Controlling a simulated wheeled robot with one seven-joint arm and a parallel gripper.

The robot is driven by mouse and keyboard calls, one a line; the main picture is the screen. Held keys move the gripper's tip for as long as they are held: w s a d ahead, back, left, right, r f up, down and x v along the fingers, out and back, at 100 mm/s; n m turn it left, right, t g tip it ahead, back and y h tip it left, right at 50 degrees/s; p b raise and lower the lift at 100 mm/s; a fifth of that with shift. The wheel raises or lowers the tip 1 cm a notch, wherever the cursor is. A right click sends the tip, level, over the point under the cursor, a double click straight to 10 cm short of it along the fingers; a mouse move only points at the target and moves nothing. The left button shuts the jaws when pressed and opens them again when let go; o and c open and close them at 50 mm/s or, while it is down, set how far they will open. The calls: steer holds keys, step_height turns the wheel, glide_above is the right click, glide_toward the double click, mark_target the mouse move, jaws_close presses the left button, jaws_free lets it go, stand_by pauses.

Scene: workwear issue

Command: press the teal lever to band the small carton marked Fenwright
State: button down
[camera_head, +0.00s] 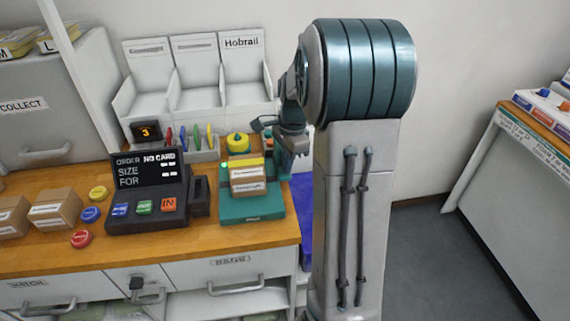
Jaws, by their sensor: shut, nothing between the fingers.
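A teal machine (252,208) stands at the right end of the wooden counter. A small brown carton (248,181) with white labels sits in it; the label print is too small to read, so I cannot confirm Fenwright. A yellow part lies above the carton, and a small green light glows at its left. My gripper (293,148) points down just behind and right of the machine, shut and empty. I cannot make out the teal lever apart from my gripper and the machine, nor whether they touch.
A black order display (147,183) with coloured buttons stands left of the machine. Other cartons (56,208) and coloured round buttons (90,214) lie further left. White bins (243,85), one marked Hobrail, stand behind. Floor (432,240) is clear toward another counter at right.

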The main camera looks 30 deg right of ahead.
steer(key=d, duration=0.1)
steer(key=d+r+p, duration=0.1)
steer(key=d, duration=0.1)
step_height(320, 180, up, 14)
steer(key=d, duration=0.1)
steer(key=shift+d+f, duration=0.15)
steer(key=shift+d, duration=0.05)
stand_by(0.5)
stand_by(0.7)
